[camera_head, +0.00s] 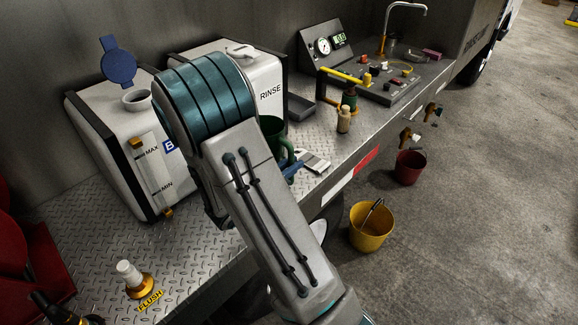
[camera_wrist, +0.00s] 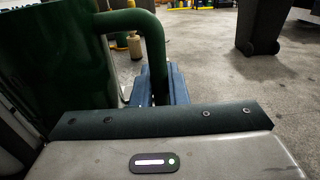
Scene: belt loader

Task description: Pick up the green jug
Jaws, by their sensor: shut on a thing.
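The green jug (camera_head: 271,127) is in the head view behind my arm, in front of the white RINSE tank; my arm hides much of it. Its body fills the left of the wrist view (camera_wrist: 45,55), with the handle (camera_wrist: 152,35) curving out to the right and down. My gripper (camera_wrist: 158,88) has its blue fingers shut on the lower part of that handle. In the head view my gripper (camera_head: 291,170) shows only as a bit of blue by the handle. I cannot tell whether the jug's base touches the deck.
The RINSE tank (camera_head: 264,75) and a white tank with MAX and MIN marks (camera_head: 95,110) stand behind. A tap with a yellow lever (camera_head: 344,100) is right of the jug. A yellow bucket (camera_head: 369,236) and a red bucket (camera_head: 409,168) are beyond the deck edge. Open floor lies right.

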